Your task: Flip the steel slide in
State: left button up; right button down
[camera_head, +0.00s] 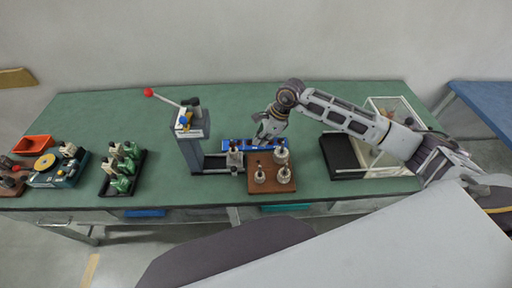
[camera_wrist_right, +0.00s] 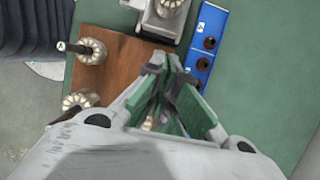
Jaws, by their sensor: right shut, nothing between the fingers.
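My right gripper (camera_head: 266,136) is shut and empty, above the back edge of a wooden block. In the right wrist view its green-padded fingers (camera_wrist_right: 168,95) are together over the block's edge, near an armature. A grey fixture (camera_head: 234,160) stands left of the block, at the foot of a grey press (camera_head: 196,150). Its metal part shows at the top of the wrist view (camera_wrist_right: 162,20). I cannot clearly tell the steel slide or its position. My left gripper is not in view.
The wooden block (camera_head: 271,186) carries several armatures. A blue strip with holes (camera_wrist_right: 208,38) lies behind it. The press has a red-ball lever (camera_head: 148,92). A black tray with green parts (camera_head: 121,170) stands left; a black pad (camera_head: 343,154) lies right. The back left table is clear.

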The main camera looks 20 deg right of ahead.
aim_at(228, 156)
jog(key=shift+p+x, duration=0.85)
jog(key=shift+x, duration=4)
jog(key=shift+a, duration=0.15)
jog(key=a+b, duration=0.1)
jog(key=a, duration=0.1)
jog(key=w+a+b, duration=0.1)
jog(key=a, duration=0.2)
jog(key=w+a+b, duration=0.1)
jog(key=a, duration=0.1)
jog(key=shift+w+a+f+b, duration=0.1)
jog(key=shift+a+b, duration=0.15)
jog(key=shift+b, duration=0.1)
jog(key=shift+w+a+b, duration=0.2)
jog(key=shift+a+b, duration=0.1)
jog(key=shift+a, duration=0.45)
jog(key=shift+r, duration=0.25)
